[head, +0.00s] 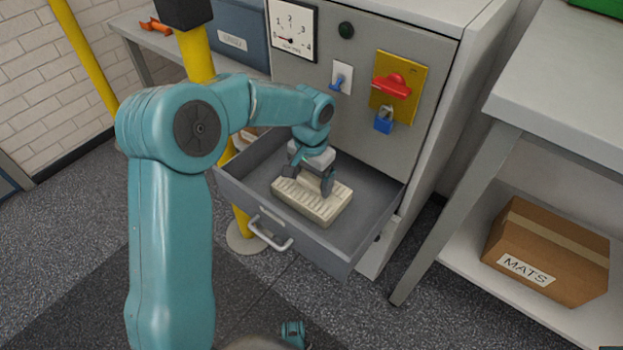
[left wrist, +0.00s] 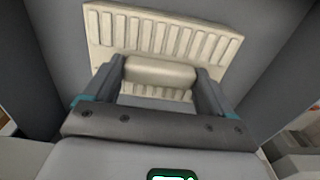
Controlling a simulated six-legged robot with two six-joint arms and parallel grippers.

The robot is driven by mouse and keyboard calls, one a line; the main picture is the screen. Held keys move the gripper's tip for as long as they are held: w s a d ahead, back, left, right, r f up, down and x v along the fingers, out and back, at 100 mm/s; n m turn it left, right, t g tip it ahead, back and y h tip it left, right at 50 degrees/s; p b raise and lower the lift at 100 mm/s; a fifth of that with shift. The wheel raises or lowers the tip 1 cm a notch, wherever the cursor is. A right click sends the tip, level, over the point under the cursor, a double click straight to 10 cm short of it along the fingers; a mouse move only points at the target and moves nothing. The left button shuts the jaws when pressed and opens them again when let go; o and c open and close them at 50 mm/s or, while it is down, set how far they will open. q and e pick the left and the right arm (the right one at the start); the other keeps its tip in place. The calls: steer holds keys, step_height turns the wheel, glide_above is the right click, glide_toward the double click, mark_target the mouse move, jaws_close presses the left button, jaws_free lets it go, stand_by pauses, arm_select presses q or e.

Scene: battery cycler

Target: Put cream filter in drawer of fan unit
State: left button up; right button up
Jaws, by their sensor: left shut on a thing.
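The cream filter (head: 320,206) is a ribbed block that lies inside the open drawer (head: 337,262) of the grey fan unit (head: 300,85). My left gripper (head: 308,182) reaches down into the drawer over the filter. In the left wrist view the gripper (left wrist: 160,75) is shut on a cream bar-shaped grip of the filter (left wrist: 165,32). The filter appears to be at the drawer's floor; I cannot tell whether it touches it. My right gripper is not clearly shown.
The drawer's front has a metal handle (head: 270,232). The unit's face carries a gauge (head: 292,30), a blue switch (head: 341,78) and a red lever (head: 393,85) with a blue padlock (head: 384,120). A yellow post (head: 197,55) stands left. A bench holds a MATS box (head: 548,250) at right.

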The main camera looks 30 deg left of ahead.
mark_target(311, 181)
arm_select(q)
steer(key=shift+w+f, duration=0.1)
steer(key=shift+f, duration=0.1)
steer(key=o, duration=1.4)
step_height(311, 181, up, 12)
steer(key=p, duration=0.4)
steer(key=shift+r, duration=0.25)
